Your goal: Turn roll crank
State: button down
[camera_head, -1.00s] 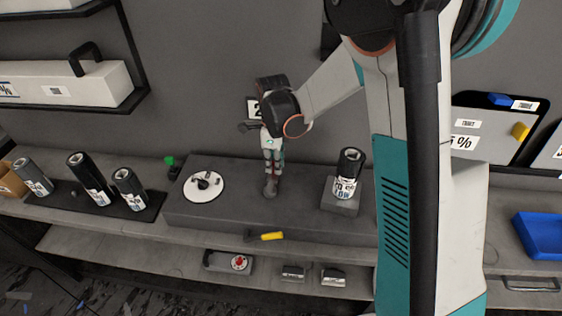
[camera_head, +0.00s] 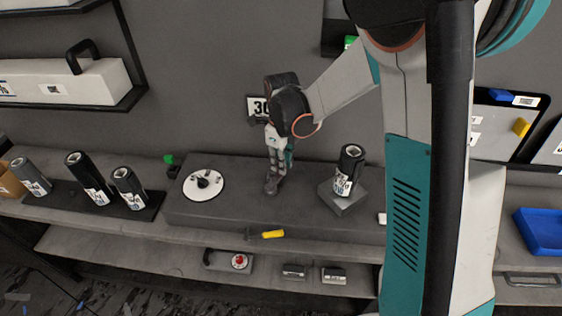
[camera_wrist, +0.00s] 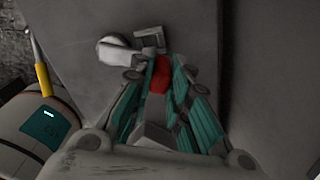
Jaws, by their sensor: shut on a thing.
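My gripper (camera_head: 273,189) points down at the grey raised bench block in the head view, with its fingers close together. In the wrist view my gripper (camera_wrist: 160,80) is shut on a red piece (camera_wrist: 160,74), which looks like the roll crank's grip. A pale rounded part (camera_wrist: 118,52) and a small grey bracket (camera_wrist: 150,38) lie just beyond the fingertips. The crank is hidden behind the fingers in the head view. A dark roll (camera_head: 350,168) with a white label stands upright on a grey square base (camera_head: 344,203), right of my gripper.
A white disc (camera_head: 203,184) lies left of my gripper. Several dark rolls stand on a black mat (camera_head: 152,206) farther left.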

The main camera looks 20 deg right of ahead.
jog(key=c, duration=1.5)
grip_release()
notch_tip(320, 180, up, 12)
